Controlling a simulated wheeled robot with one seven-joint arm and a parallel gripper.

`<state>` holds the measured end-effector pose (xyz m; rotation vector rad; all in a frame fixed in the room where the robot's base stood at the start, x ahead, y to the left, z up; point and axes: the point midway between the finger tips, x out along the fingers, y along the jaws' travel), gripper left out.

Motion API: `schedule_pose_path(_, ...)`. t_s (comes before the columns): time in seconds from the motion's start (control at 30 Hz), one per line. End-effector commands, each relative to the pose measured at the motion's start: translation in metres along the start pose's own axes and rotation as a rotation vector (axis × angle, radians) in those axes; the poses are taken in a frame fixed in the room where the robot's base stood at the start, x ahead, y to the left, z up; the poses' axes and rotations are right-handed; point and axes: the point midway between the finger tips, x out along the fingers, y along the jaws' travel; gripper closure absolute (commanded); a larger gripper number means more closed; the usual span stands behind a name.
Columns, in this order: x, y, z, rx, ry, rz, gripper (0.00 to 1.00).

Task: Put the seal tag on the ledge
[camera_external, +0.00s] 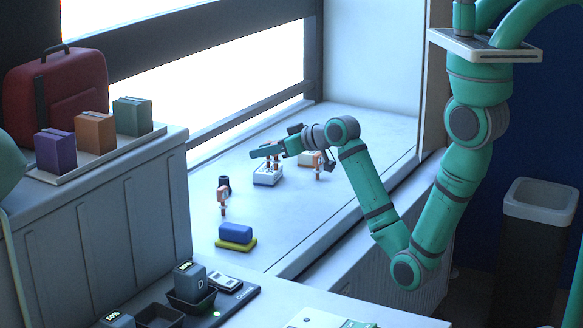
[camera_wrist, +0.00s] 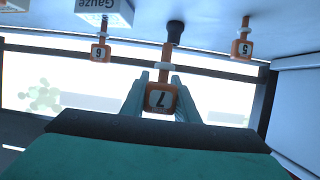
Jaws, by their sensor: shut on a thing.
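My gripper (camera_external: 265,152) reaches in from the right over the pale window ledge (camera_external: 290,220). In the wrist view my gripper (camera_wrist: 160,92) has its two fingers closed on the orange seal tag (camera_wrist: 159,97) marked 7. That view is upside down, and the tag's stem points toward the ledge. I cannot tell whether the stem touches the ledge. The held tag is hard to single out in the external view. Two similar tags, marked 6 (camera_wrist: 100,53) and 5 (camera_wrist: 243,49), stand apart on either side of it.
A gauze box (camera_wrist: 104,10) and a dark cylinder (camera_wrist: 175,32) are near the tags. A blue block on a yellow base (camera_external: 236,235) is at the ledge's front left.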

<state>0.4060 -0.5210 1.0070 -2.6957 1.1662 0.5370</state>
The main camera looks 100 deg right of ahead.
Motion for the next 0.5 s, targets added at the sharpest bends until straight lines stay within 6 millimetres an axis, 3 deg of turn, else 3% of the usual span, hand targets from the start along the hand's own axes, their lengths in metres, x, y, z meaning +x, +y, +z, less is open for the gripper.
schedule_pose_path(0.23, -0.003, -0.008, 0.000, -0.003, -0.001, -0.007, 0.93)
schedule_pose_path(0.5, -0.015, -0.070, 0.035, -0.022, -0.005, -0.055, 0.93)
